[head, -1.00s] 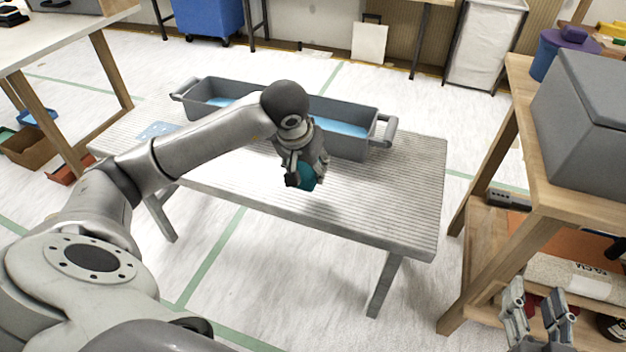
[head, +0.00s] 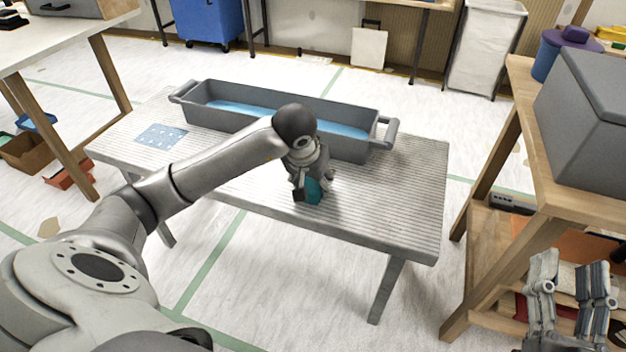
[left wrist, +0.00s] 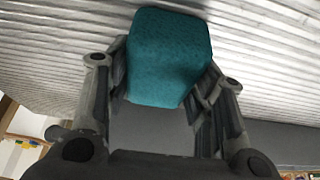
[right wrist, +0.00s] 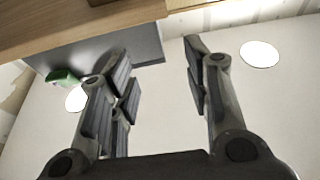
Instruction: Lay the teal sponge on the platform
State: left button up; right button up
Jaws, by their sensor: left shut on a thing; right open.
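The teal sponge (head: 314,190) is held between the fingers of my left gripper (head: 308,188), at the front part of the grey ribbed platform (head: 385,205). In the left wrist view the sponge (left wrist: 168,55) is gripped on both sides and its far end is close to the ribbed surface (left wrist: 265,60). I cannot tell if it touches. My right gripper (head: 570,300) is open and empty at the lower right, in front of the wooden shelf. Its spread fingers also show in the right wrist view (right wrist: 158,85).
A grey trough (head: 365,147) with blue water stands along the back of the platform. A blue-and-white patterned sheet (head: 160,135) lies at its left end. The platform's right part is clear. A wooden shelf unit (head: 530,185) with a grey box (head: 590,115) stands at the right.

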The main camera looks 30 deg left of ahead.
pick_arm(q)
jog(key=shift+f, duration=0.15)
jog(key=o, duration=1.1)
jog(key=shift+c, duration=0.2)
pick_arm(e)
jog(key=shift+s+r+t+y, duration=0.15)
jog(key=shift+r+t+y, duration=0.15)
jog(key=shift+r, duration=0.15)
